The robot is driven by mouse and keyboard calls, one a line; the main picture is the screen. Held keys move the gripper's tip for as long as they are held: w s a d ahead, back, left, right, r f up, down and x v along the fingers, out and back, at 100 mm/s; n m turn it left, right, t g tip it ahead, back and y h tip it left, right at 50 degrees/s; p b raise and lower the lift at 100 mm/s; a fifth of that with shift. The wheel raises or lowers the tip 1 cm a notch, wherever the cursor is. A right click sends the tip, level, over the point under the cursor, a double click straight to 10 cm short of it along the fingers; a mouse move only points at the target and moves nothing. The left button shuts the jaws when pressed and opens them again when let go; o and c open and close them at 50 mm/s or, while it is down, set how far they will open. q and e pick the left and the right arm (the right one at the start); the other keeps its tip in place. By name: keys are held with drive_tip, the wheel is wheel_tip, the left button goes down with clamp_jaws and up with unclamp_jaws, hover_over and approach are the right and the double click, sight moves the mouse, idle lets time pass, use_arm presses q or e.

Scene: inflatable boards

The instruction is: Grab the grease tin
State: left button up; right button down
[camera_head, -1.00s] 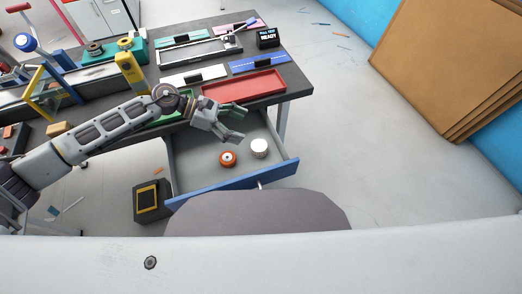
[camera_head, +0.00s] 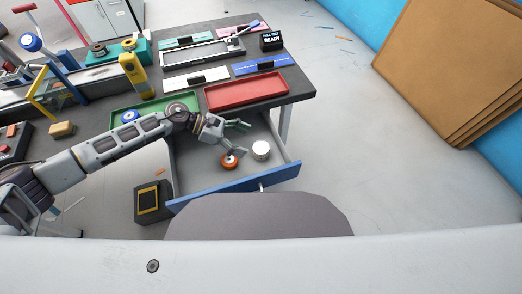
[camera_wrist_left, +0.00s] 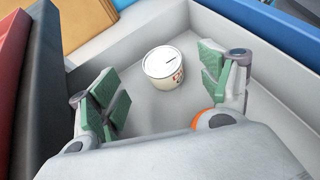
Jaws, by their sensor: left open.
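A white round tin (camera_head: 261,150) stands upright in the open drawer; I take it for the grease tin. In the left wrist view the tin (camera_wrist_left: 163,67) shows a slot-like dark mark on its lid and a small printed patch on its side. My left gripper (camera_head: 238,138) is open over the drawer, just left of the tin. In the left wrist view the open fingers (camera_wrist_left: 168,95) have green pads, and the tin stands beyond them, untouched. An orange round item (camera_head: 229,162) lies left of the tin, partly hidden by a finger. My right gripper is not in view.
The drawer has grey walls and a blue front (camera_head: 235,187). The bench above carries a red tray (camera_head: 246,91), a green tray (camera_head: 155,112) and several tools. A black-and-yellow box (camera_head: 149,201) stands on the floor left of the drawer. Brown boards (camera_head: 455,65) lean at the right.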

sight(258, 147)
use_arm(q)
drive_tip(key=shift+s+d+f, duration=0.1)
drive_tip(key=shift+d+f, duration=0.45)
drive_tip(key=shift+f, duration=0.25)
drive_tip(key=shift+d+f, duration=0.2)
drive_tip(key=shift+d, duration=0.1)
drive_tip(key=shift+d+f, duration=0.15)
drive_tip(key=shift+d, duration=0.1)
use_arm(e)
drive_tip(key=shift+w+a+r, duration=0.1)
use_arm(q)
drive_tip(key=shift+d, duration=0.15)
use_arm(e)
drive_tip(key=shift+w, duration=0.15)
use_arm(q)
drive_tip(key=shift+s+d+f, duration=0.1)
drive_tip(key=shift+d+f, duration=0.25)
drive_tip(key=shift+d, duration=0.15)
drive_tip(key=shift+x, duration=1.75)
